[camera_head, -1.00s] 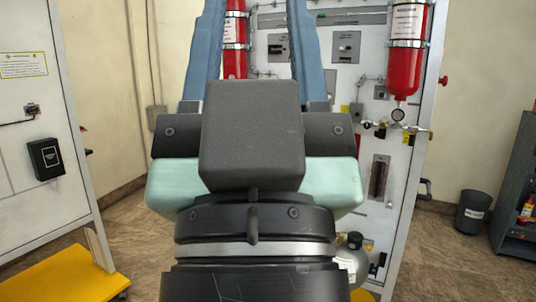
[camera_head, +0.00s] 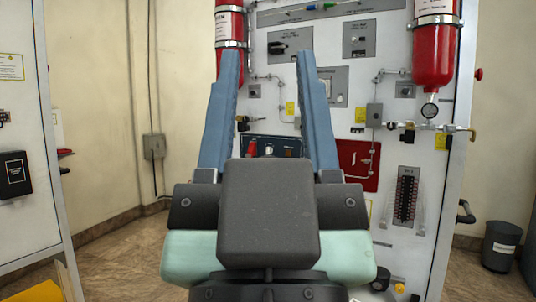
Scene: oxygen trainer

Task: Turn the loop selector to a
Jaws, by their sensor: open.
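My gripper (camera_head: 268,60) is open, its two long blue fingers pointing up and ahead with nothing between them. It stands in front of the white trainer panel (camera_head: 400,150), apart from it as far as I can tell. A grey plate with a black handle (camera_head: 283,47) shows between the fingertips. A second grey plate with a small knob (camera_head: 360,39) is to the right of the right finger. The labels are too small to read, so I cannot tell which control is the loop selector or where it points. My gripper hides part of the lower panel.
Red cylinders (camera_head: 435,55) are mounted on the panel's right side and at its left edge (camera_head: 229,22). Thin pipes, a gauge (camera_head: 430,110) and a red plate (camera_head: 357,163) are also there. Another white panel (camera_head: 22,130) stands at far left. A bin (camera_head: 500,246) is at right.

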